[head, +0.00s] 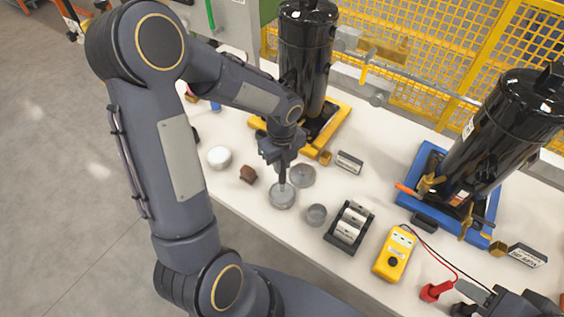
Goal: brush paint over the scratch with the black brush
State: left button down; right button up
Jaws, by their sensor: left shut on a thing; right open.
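My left gripper (281,158) is shut on a dark, thin upright thing, which looks like the black brush (282,178). Its lower end is at a small open grey tin (282,198); I cannot tell whether it dips into the contents. A round grey disc (302,175), perhaps the lid, lies right behind the tin. Two black compressors stand on the table, one on a yellow base (306,55) and one on a blue base (505,130). I cannot make out the scratch on either. My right gripper (470,292) is open at the bottom right, partly cut off.
A small grey cup (316,214), a black rack with pale rolls (349,227) and a yellow meter (395,252) with leads stand along the front edge. A white bowl (219,156) and a brown block (248,174) are left of the tin. Yellow mesh fence (450,55) runs behind.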

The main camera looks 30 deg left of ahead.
pick_arm(q)
jog(key=shift+r+p, duration=1.95)
jog(key=shift+r, duration=0.6)
